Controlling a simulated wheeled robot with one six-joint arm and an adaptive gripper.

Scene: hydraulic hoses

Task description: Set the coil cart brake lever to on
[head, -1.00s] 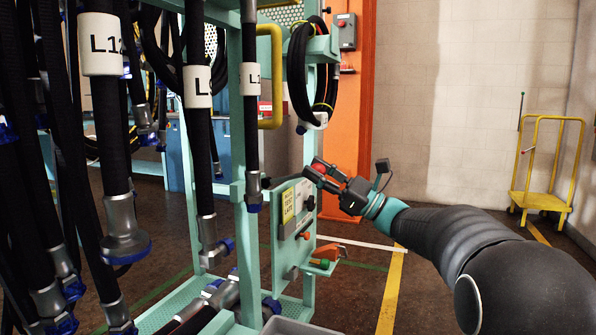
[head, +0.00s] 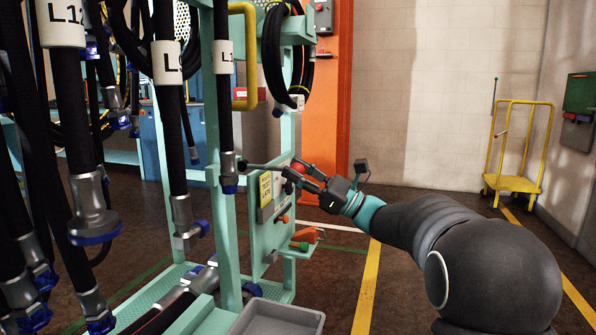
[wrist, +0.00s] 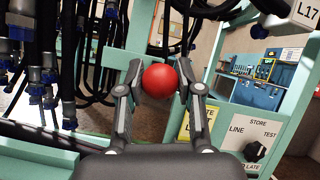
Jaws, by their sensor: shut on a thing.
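A red ball knob (wrist: 160,81) sits between the two fingertips in the wrist view. My gripper (wrist: 158,84) is shut on it, one finger on each side. In the head view the red knob (head: 298,168) is partly covered by my gripper (head: 304,176). A thin dark rod (head: 262,166) runs left from there, nearly level, towards the teal frame post. I take it as the lever; its pivot is not clear. Below is the teal panel (head: 261,237) with a yellow label (head: 265,187). No on or off marking for the lever is readable.
Black hoses (head: 168,130) hang from the teal rack left of my gripper. A grey tray (head: 278,318) lies below. A yellow trolley (head: 515,184) stands far right; floor between is clear.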

